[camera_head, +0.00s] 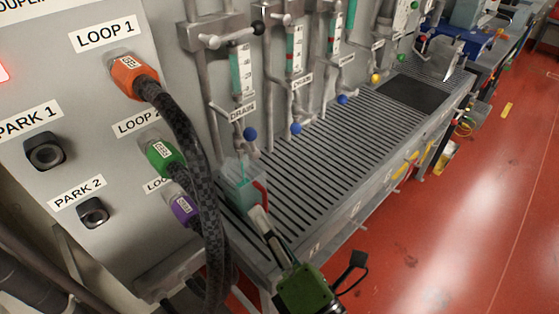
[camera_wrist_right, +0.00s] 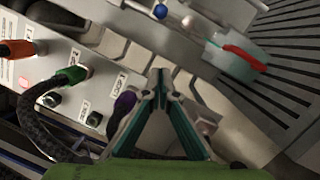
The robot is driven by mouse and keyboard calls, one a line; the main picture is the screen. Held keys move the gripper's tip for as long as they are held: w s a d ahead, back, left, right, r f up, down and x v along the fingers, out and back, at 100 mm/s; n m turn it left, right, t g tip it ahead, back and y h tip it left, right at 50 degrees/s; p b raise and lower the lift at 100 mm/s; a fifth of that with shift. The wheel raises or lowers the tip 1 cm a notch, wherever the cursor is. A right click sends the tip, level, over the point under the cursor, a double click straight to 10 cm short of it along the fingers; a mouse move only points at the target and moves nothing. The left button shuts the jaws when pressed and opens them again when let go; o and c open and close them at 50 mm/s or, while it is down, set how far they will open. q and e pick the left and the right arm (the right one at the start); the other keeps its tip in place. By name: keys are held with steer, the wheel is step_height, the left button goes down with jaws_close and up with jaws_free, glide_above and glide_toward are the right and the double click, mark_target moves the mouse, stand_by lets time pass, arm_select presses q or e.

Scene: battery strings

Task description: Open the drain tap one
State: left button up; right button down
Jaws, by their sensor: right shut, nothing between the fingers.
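The first drain tap has a blue ball handle (camera_head: 250,134) beside a DRAIN label (camera_head: 243,112), below the nearest sight glass. A blue ball (camera_wrist_right: 160,11) also shows at the top of the right wrist view. A translucent jug (camera_head: 236,190) with a red handle stands on the grating below this tap; it also shows in the right wrist view (camera_wrist_right: 248,72). My right gripper (camera_head: 258,212) is shut and empty, close to the jug on its near side and below the tap. In the right wrist view its fingertips (camera_wrist_right: 158,76) meet. My left gripper is out of view.
Orange (camera_head: 134,77), green (camera_head: 164,158) and purple (camera_head: 184,208) hose couplings sit on the left panel, with dark hoses hanging near my right arm. The slatted grating (camera_head: 330,150) is mostly clear.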

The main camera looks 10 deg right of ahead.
mark_target(251, 140)
steer(key=shift+h, duration=0.6)
steer(key=shift+w+a+r+p, duration=0.1)
steer(key=shift+w+r+p, duration=0.55)
steer(key=shift+w+p, duration=1)
steer(key=shift+w+a+r+p, duration=0.1)
steer(key=shift+w+r+p, duration=0.6)
steer(key=shift+w, duration=1.85)
steer(key=shift+w+r+p, duration=0.55)
steer(key=shift+w+p, duration=0.7)
steer(key=shift+w, duration=0.85)
steer(key=shift+w+d+r+m+p, duration=0.35)
steer(key=shift+r+p, duration=0.2)
steer(key=shift+p, duration=0.35)
steer(key=shift+w+d, duration=0.1)
steer(key=shift+d, duration=0.05)
